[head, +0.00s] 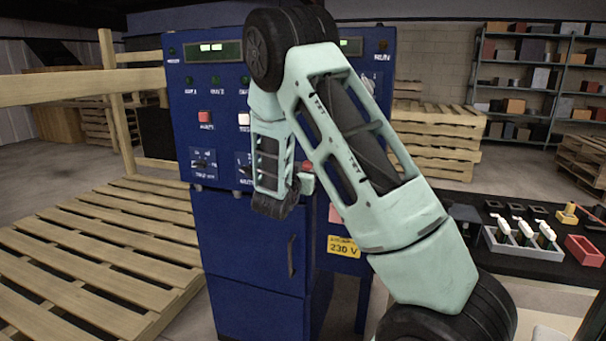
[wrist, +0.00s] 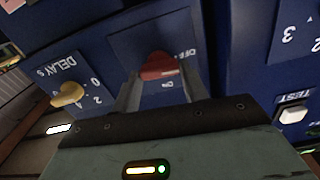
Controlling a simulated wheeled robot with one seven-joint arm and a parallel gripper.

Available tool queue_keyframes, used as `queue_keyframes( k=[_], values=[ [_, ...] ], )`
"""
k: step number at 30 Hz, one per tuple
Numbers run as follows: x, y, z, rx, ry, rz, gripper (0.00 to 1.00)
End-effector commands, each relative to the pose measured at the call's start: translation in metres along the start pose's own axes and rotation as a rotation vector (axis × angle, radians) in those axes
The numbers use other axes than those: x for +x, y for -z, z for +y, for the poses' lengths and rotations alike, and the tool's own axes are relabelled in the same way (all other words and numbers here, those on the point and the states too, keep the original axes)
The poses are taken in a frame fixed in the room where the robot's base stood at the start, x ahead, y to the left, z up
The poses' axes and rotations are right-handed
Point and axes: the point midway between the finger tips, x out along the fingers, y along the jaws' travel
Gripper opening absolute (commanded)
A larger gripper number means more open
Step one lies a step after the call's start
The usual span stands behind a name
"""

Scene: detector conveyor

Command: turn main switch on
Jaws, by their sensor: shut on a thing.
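The main switch is a red handle (wrist: 158,66) on a blue panel, with an OFF mark at its upper right and an ON mark just below it in the wrist view. My gripper (wrist: 160,72) is shut on this red handle, one grey finger on each side. The fingers cover part of the switch, so its exact setting is hard to tell. In the head view my arm crosses in front of the blue cabinet (head: 245,240) and hides most of the switch area.
A yellow DELAY knob (wrist: 68,94) lies left of the switch and a white TEST button (wrist: 293,113) lies right of it in the wrist view. A wooden pallet (head: 90,255) lies left of the cabinet. A black table (head: 480,262) with small parts stands right.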

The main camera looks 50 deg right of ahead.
Motion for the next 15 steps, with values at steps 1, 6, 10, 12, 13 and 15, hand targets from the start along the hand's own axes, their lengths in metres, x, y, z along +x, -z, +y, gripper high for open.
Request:
queue_keyframes(
  k=[1,6,10,12,13,15],
  values=[
    [-0.0001,-0.0039,0.0006,0.030,-0.001,0.002,0.21],
    [-0.0001,-0.0058,0.0013,0.163,0.000,0.001,0.21],
    [-0.0002,-0.0069,0.0019,0.284,0.000,0.002,0.21],
    [-0.0002,-0.0071,0.0022,0.352,-0.001,0.002,0.21],
    [-0.0002,-0.0074,0.0024,0.380,-0.001,0.001,0.21],
    [-0.0003,-0.0074,0.0026,0.447,-0.001,0.002,0.21]
  ],
)
